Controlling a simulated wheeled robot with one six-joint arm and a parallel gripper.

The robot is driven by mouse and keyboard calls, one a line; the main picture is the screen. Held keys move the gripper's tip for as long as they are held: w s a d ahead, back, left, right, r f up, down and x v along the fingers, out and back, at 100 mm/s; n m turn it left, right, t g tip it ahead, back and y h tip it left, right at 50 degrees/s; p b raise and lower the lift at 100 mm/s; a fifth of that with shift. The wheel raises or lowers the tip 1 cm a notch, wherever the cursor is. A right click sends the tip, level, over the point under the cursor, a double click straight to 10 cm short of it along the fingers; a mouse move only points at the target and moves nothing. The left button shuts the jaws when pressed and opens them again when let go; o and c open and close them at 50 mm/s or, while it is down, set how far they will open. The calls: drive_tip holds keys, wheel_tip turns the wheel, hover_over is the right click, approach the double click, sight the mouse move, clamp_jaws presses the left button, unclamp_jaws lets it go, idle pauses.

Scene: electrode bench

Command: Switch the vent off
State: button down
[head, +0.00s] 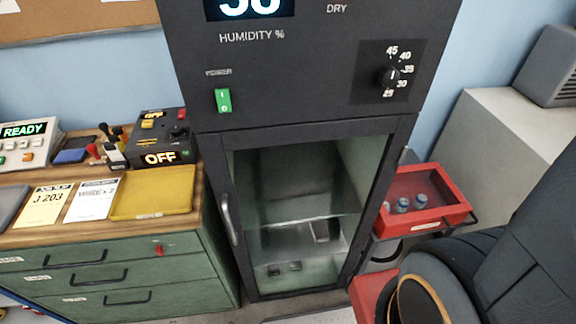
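No control in view carries a readable vent label. A black control box (160,139) on the wooden bench shows two lit OFF displays, one on its top and a larger one on its front. It has a dark knob and small red and yellow parts, with lettering too small to read. The tall black cabinet (290,105) has a green rocker switch (223,100) marked I and 0, under a small label that seems to say POWER. A dial (389,76) numbered 25 to 45 is at its right. My dark arm fills the lower right; my gripper is not visible.
The cabinet's glass door (290,190) has a handle at its left. A red tray (405,220) with blue-topped items sits at its right. A grey louvred unit (552,68) stands on a pale box (500,140). The bench holds a yellow tray (152,193), cards and a READY device (25,148).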

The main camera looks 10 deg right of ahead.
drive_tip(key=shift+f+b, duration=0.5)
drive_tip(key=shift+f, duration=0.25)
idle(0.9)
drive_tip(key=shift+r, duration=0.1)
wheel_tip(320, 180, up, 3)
drive_tip(key=p, duration=0.3)
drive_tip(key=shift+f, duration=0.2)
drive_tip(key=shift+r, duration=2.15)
